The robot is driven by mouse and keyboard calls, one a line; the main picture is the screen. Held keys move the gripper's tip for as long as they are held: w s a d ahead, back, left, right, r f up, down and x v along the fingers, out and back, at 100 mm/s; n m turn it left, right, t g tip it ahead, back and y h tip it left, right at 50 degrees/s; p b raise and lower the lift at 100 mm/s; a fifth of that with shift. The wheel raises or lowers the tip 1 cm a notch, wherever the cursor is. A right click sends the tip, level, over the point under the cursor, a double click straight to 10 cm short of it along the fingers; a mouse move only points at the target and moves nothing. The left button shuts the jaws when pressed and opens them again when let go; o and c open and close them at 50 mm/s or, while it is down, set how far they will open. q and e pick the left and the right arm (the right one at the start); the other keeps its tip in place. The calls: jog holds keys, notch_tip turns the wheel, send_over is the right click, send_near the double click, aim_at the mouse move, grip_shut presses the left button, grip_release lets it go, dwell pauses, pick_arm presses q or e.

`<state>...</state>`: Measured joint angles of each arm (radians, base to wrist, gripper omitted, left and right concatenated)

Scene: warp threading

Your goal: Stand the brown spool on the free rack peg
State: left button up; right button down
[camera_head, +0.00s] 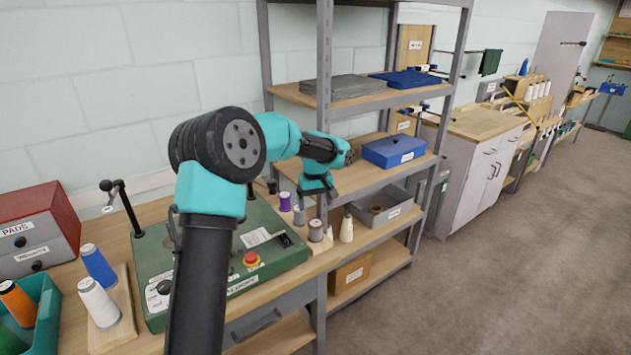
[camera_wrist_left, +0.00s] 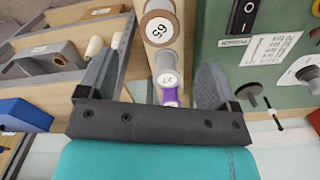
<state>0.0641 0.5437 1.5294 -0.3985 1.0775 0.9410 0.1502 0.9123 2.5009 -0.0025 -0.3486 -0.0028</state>
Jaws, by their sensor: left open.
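The brown spool (camera_head: 315,231) stands upright at the near end of a row on a narrow wooden strip. In the left wrist view it is the large ring with a white label reading 65 (camera_wrist_left: 159,27). A grey spool (camera_wrist_left: 167,78) and a purple spool (camera_wrist_left: 170,97) follow in line; the purple one also shows in the head view (camera_head: 285,201). My left gripper (camera_head: 320,200) is open and empty above this row. In the wrist view its fingers (camera_wrist_left: 160,68) lie either side of the row, with the brown spool beyond the tips. I cannot make out a free peg. My right gripper is out of view.
A green machine (camera_head: 267,245) with a red button stands beside the row. A cream cone (camera_head: 347,229) and a grey bin (camera_head: 385,213) are to the right, by the shelf uprights. Blue (camera_head: 98,264) and white (camera_head: 98,302) spools stand on a board at left, beside a teal bin (camera_head: 46,322).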

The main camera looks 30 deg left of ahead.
pick_arm(q)
notch_tip(320, 180, up, 8)
jog(key=shift+f, duration=0.2)
dwell(0.5)
